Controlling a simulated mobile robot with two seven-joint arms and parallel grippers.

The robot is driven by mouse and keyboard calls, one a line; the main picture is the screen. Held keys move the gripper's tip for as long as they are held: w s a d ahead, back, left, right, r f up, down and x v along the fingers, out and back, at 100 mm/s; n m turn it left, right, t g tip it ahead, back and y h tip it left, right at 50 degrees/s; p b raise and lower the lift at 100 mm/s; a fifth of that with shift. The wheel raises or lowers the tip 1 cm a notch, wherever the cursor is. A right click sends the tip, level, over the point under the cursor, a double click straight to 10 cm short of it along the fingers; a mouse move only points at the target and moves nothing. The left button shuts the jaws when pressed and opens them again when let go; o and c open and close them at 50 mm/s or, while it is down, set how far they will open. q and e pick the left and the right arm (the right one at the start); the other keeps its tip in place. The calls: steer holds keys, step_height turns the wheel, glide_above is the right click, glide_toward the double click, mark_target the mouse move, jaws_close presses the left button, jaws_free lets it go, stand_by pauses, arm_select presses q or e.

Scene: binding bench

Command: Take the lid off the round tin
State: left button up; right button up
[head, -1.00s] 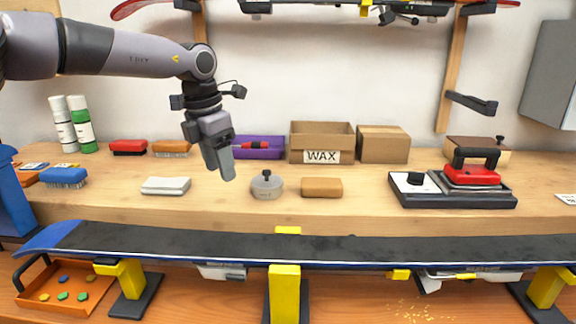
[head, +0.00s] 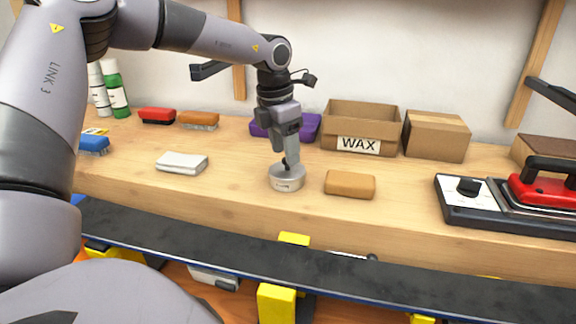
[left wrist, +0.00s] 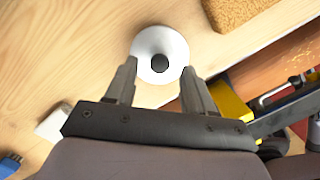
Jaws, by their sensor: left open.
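The round tin (head: 287,184) is a low grey metal tin with a label, upright on the wooden bench. Its pale lid (left wrist: 172,43) is on it, with a dark round knob (left wrist: 159,63) in the centre. My left gripper (head: 290,162) points down right over the tin, its fingers partly hiding the knob in the head view. In the left wrist view the left gripper (left wrist: 159,68) is open, one finger on each side of the knob, with gaps between. My right gripper is in neither view.
A tan block (head: 350,184) lies close right of the tin and a white pad (head: 182,163) lies to the left. Behind are a purple item (head: 305,127) and an open WAX box (head: 372,122). A dark ski or board (head: 190,238) runs along the front.

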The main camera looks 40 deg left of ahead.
arm_select(q)
steer(key=shift+w+f, duration=0.2)
steer(key=shift+f, duration=0.8)
jaws_close()
steer(key=shift+r, duration=0.15)
